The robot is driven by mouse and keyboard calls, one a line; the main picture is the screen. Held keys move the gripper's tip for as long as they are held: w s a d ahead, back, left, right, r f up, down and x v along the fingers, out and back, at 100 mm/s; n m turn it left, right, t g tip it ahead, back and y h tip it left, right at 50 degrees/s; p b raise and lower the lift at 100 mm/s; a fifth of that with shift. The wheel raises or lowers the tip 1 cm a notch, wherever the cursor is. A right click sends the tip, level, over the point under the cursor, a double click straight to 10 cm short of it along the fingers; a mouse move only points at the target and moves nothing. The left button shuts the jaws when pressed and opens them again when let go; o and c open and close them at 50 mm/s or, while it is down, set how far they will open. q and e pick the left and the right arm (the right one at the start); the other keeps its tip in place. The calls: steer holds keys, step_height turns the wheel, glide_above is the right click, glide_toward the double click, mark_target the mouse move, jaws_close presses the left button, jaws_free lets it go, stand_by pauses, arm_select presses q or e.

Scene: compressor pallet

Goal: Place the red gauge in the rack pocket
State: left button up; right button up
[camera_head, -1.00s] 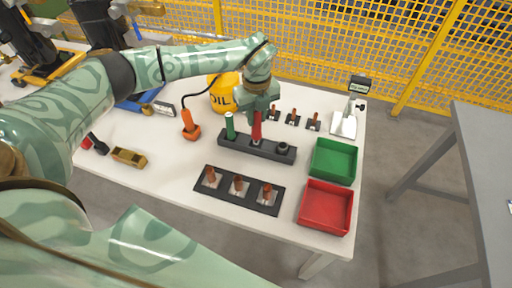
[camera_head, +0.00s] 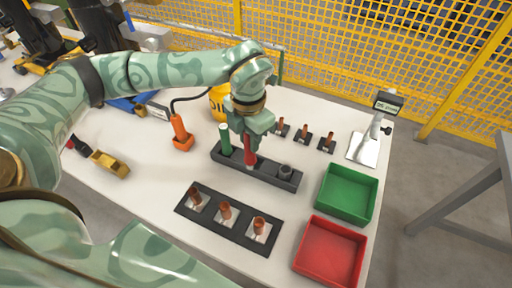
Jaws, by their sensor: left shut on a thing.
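The red gauge (camera_head: 250,152) stands upright at the middle of the dark rack (camera_head: 272,178), its lower end at the middle pocket. I cannot tell how deep it sits. My left gripper (camera_head: 250,132) comes down from above and is shut on the top of the red gauge, hiding its upper part. A green gauge (camera_head: 225,142) stands in the rack's left pocket. A dark grey piece (camera_head: 286,170) sits at the rack's right pocket. My right gripper is not in view.
A green bin (camera_head: 347,194) and a red bin (camera_head: 329,251) stand at the right. A black plate with copper pieces (camera_head: 226,212) lies in front of the rack. An orange tool (camera_head: 181,133) stands left, a yellow oil can (camera_head: 218,102) behind.

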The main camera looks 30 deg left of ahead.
arm_select(q)
steer(key=w+a+f+b, duration=0.1)
steer(key=w+f+b, duration=0.2)
steer(key=f, duration=0.6)
steer(key=w, duration=0.2)
steer(key=shift+w+a+f+b, duration=0.2)
steer(key=shift+w+a+b, duration=0.1)
steer(key=shift+a+b, duration=0.05)
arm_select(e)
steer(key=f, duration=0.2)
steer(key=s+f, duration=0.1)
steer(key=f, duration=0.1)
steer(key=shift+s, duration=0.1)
arm_select(q)
steer(key=shift+f, duration=0.15)
steer(key=o, duration=1)
step_height(320, 180, up, 12)
steer(key=p, duration=0.4)
steer(key=shift+r, duration=0.2)
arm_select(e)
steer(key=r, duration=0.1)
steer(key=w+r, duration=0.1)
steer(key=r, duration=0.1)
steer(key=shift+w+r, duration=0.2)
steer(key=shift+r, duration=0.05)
